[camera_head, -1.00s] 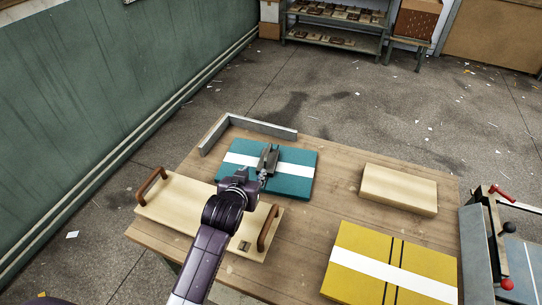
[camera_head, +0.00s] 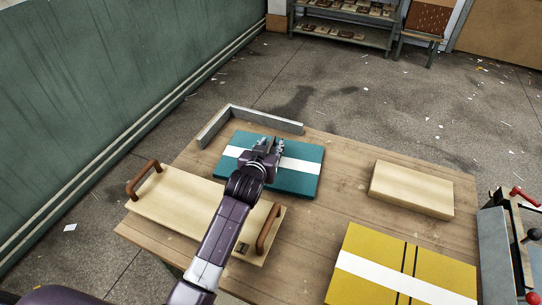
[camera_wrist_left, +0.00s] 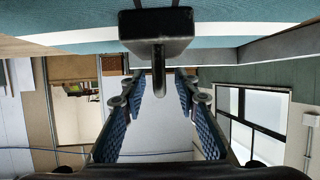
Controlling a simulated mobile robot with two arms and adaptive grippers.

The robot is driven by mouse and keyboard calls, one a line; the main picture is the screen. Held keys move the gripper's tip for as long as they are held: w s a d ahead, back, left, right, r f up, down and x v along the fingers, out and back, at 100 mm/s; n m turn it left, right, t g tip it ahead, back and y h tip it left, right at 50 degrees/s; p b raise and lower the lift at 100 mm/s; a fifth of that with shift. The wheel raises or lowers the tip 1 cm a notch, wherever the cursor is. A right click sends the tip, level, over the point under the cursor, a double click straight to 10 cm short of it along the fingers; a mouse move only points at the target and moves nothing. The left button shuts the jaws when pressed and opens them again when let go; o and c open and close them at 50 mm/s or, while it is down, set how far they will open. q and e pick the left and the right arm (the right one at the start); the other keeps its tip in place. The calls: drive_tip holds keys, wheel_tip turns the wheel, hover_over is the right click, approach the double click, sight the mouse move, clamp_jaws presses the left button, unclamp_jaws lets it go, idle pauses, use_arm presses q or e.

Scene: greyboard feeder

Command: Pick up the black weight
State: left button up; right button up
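The black weight (camera_wrist_left: 157,34) lies on the teal board stack with a white band (camera_head: 302,178). In the left wrist view, which looks upside down, its short upright handle points toward my gripper. My left gripper (camera_head: 271,144) is over the teal stack; it also shows in the left wrist view (camera_wrist_left: 158,88). Its two blue-padded fingers are open, one on each side of the handle, with gaps between. In the head view the gripper mostly hides the weight. My right gripper is not in view.
A grey corner stop (camera_head: 265,120) stands behind the teal stack. A wooden board with brown handles (camera_head: 180,206) lies at the left. A plain board stack (camera_head: 411,188) and a yellow stack (camera_head: 372,290) lie at the right. Bare table lies between them.

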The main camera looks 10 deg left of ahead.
use_arm(q)
drive_tip(key=shift+w, duration=0.55)
drive_tip(key=shift+p+x, duration=0.35)
drive_tip(key=shift+x, duration=1.85)
drive_tip(key=shift+r, duration=0.1)
clamp_jaws()
drive_tip(key=shift+w+r, duration=0.2)
drive_tip(key=shift+r, duration=0.05)
